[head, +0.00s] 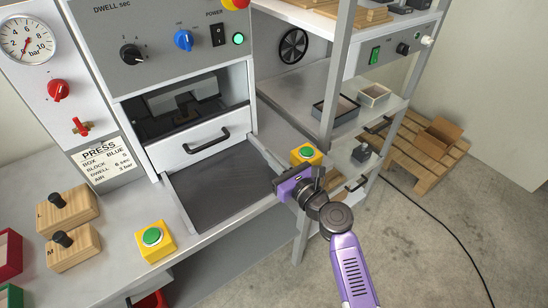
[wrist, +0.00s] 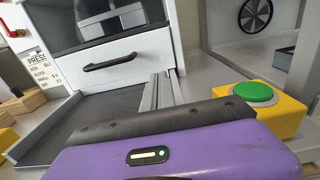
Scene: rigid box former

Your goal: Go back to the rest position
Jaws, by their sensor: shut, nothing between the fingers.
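My gripper (head: 288,183) is purple and dark grey. In the head view it is over the right edge of the press bench, just below and left of the right green button on its yellow box (head: 306,154). Its purple body (wrist: 180,150) fills the bottom of the wrist view, where the same green button (wrist: 254,93) shows at the right. The gripper is shut and holds nothing I can see. The fingertips are hard to make out. My purple arm reaches up from the bottom right of the head view.
The press (head: 180,50) stands behind, with its white handled drawer front (head: 203,142) above a dark, bare tray (head: 230,190). A second green button (head: 152,237) and wooden blocks (head: 68,210) lie left. Shelves (head: 350,115) stand right. A pallet (head: 415,160) and cable (head: 440,222) lie on the open floor.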

